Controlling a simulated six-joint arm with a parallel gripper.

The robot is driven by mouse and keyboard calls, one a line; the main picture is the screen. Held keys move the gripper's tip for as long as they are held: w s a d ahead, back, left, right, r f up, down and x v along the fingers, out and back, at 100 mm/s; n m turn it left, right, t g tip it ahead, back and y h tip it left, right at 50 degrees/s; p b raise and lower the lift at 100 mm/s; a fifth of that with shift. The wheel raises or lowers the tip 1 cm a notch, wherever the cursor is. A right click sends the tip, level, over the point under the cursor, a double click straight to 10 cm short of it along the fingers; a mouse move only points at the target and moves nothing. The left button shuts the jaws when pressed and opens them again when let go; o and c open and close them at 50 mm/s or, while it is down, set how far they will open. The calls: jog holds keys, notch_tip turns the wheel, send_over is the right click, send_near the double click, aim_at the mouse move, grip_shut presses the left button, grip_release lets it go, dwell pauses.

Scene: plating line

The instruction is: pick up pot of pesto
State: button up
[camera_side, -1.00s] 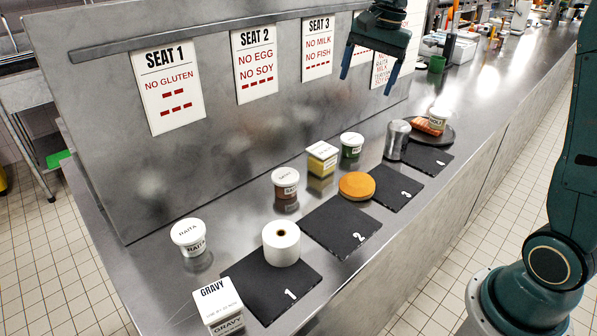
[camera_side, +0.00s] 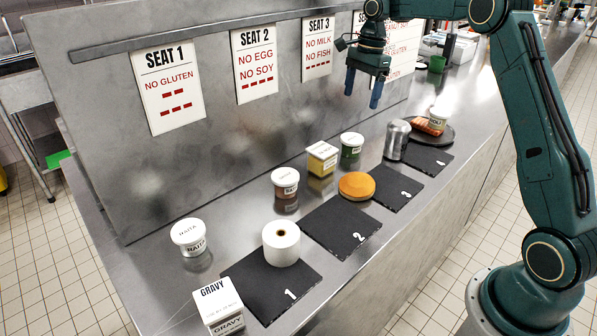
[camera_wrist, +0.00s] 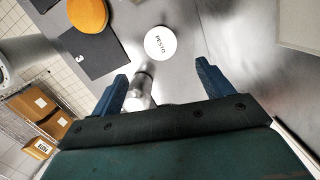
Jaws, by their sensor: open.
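The pot of pesto (camera_side: 351,150) is a small tub with a white lid and green contents. It stands upright on the steel counter behind mat 3, right of the yellow box. In the wrist view its round lid (camera_wrist: 160,43), lettered PESTO, lies just beyond the fingertips, roughly centred between them. My gripper (camera_side: 363,90) is open and empty, well above the counter and over the pesto's area. Its two blue fingers also show in the wrist view (camera_wrist: 162,72), apart from the lid.
A silver can (camera_side: 396,140) stands close to the pesto's right. A yellow box (camera_side: 322,158) stands to its left, and an orange disc (camera_side: 356,186) lies in front. The steel panel with seat signs (camera_side: 167,85) rises behind. Black mats (camera_side: 345,222) line the front.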

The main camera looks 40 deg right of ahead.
send_over(352, 137)
jog(key=shift+s+d+f, duration=0.1)
jog(key=shift+f, duration=2.05)
jog(key=shift+s+d+f, duration=0.1)
jog(key=shift+f, duration=2)
jog(key=shift+w+a+f, duration=0.1)
jog(key=shift+a+f, duration=0.05)
jog(key=shift+f, duration=1.15)
jog(key=shift+a+f, duration=0.15)
jog(key=shift+f, duration=1.15)
jog(key=c, duration=0.9)
